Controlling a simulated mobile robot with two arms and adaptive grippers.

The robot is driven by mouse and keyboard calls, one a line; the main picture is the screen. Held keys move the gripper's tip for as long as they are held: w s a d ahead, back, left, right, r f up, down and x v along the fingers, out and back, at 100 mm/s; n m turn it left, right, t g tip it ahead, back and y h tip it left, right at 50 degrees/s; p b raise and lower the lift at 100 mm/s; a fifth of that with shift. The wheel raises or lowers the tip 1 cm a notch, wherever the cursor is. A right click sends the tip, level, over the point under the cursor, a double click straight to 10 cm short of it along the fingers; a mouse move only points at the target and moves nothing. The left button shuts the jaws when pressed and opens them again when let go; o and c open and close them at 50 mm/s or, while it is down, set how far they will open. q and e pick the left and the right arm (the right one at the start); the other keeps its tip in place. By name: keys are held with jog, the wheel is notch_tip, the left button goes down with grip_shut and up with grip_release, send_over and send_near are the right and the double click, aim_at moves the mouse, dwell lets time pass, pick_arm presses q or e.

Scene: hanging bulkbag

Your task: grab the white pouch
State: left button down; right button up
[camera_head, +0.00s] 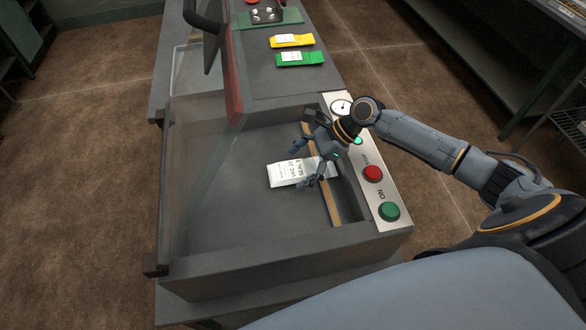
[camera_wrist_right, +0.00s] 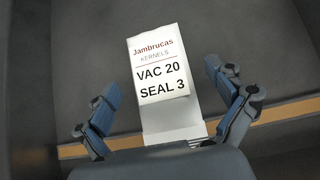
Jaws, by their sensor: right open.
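The white pouch (camera_head: 288,173) lies flat in the grey chamber of a sealing machine (camera_head: 230,205). Its label, seen in the right wrist view (camera_wrist_right: 158,68), reads "Jambrucas KERNELS VAC 20 SEAL 3". My right gripper (camera_head: 304,164) is open above the pouch's right end. In the right wrist view the fingers (camera_wrist_right: 160,95) stand apart on both sides of the pouch, with nothing held between them. I cannot tell whether they touch it. The pouch's near end is partly hidden by the gripper. My left gripper is not in view.
A tan sealing bar (camera_head: 334,208) runs along the chamber's right side. A red button (camera_head: 373,173), a green button (camera_head: 389,211) and a gauge (camera_head: 341,107) sit on the right panel. The clear raised lid (camera_head: 195,140) stands at left. Yellow (camera_head: 291,41) and green (camera_head: 300,59) pouches lie behind.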

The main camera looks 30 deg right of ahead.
jog(key=shift+c, duration=0.5)
jog(key=c, duration=1.3)
